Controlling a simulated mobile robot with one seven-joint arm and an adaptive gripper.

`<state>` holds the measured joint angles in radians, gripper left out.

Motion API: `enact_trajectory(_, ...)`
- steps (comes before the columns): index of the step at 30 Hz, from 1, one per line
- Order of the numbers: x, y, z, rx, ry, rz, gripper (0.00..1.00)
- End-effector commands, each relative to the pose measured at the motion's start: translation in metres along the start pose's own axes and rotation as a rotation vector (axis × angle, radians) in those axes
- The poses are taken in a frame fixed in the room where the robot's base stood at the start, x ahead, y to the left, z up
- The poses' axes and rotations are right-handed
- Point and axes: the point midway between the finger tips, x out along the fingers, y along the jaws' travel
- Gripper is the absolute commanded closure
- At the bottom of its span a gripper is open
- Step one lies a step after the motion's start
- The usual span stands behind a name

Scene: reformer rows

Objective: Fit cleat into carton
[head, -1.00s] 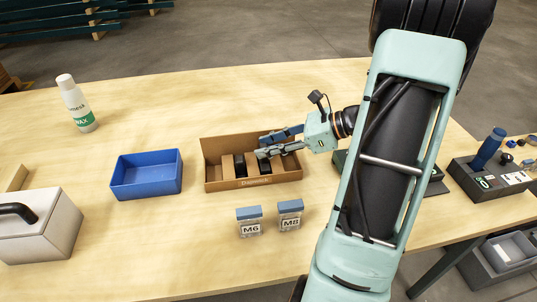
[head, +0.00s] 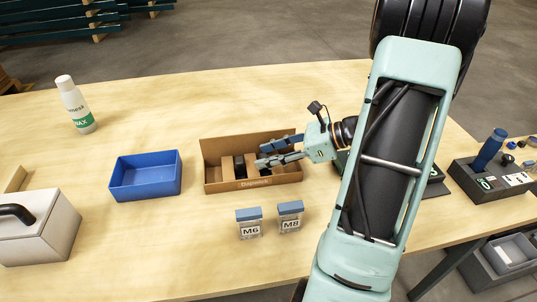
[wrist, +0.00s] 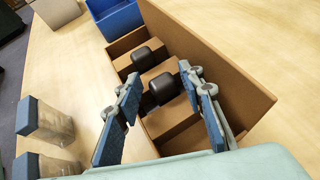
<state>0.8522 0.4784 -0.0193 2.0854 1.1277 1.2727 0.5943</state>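The brown cardboard carton (head: 212,178) stands open on the table, its back flap raised. It also shows in the wrist view (wrist: 215,62). Two black cleats are in it, one in the left part (wrist: 148,54) and one nearer my gripper (wrist: 163,88), each beside cardboard inserts. In the head view the left cleat (head: 240,167) shows in part, and the fingers partly cover the other. My gripper (wrist: 162,75) is open, its two blue-padded fingers apart with the nearer cleat between or just below their tips. Contact cannot be told. In the head view my gripper (head: 260,153) reaches in from the right.
A blue bin (head: 146,192) stands left of the carton. Two small blue-lidded boxes, M6 (head: 249,229) and M8 (head: 290,222), stand in front. A white bottle (head: 76,106) and a grey case (head: 38,230) are at left. A dark tool block (head: 490,186) is at right.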

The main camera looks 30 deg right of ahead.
Motion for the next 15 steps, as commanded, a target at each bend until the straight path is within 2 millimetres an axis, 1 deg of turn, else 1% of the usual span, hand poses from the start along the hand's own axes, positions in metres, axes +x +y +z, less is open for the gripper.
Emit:
enact_trajectory(5,-0.032,-0.002,0.001,0.002,0.002,-0.007,0.64)
enact_trajectory(9,-0.064,-0.002,0.001,0.001,0.003,-0.007,0.64)
enact_trajectory(15,-0.101,-0.001,0.001,0.000,0.002,-0.004,0.64)
